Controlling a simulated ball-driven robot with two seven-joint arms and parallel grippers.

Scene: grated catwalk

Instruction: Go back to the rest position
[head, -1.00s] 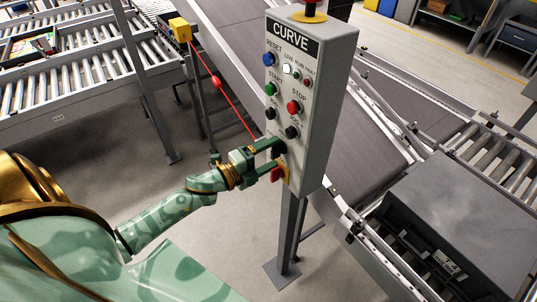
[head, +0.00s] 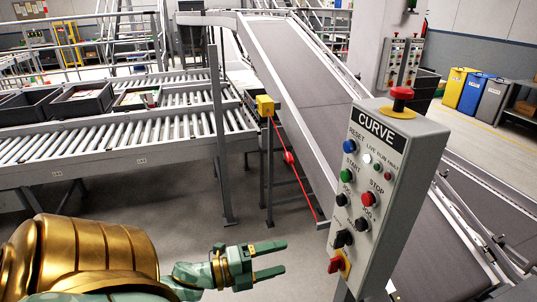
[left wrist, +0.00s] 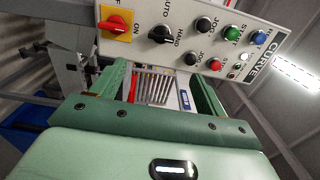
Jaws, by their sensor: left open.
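My left gripper (head: 277,259) is open and empty in the head view, low in the picture, apart from and to the left of the grey CURVE control box (head: 392,165). The box carries a red mushroom button (head: 401,98) on top, several push buttons, a black selector knob (head: 343,239) and a red rotary switch (head: 336,265) on a yellow plate. In the left wrist view the open gripper (left wrist: 158,85) faces past the box, whose red switch (left wrist: 116,23) and black knob (left wrist: 160,33) show above the fingers. My right gripper is in neither view.
A roller conveyor (head: 130,140) with dark trays stands at the left. A belt conveyor (head: 290,80) runs behind the box. A red pull cord (head: 290,158) hangs from a yellow unit (head: 265,105). Open floor (head: 150,215) lies between the gripper and the roller conveyor.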

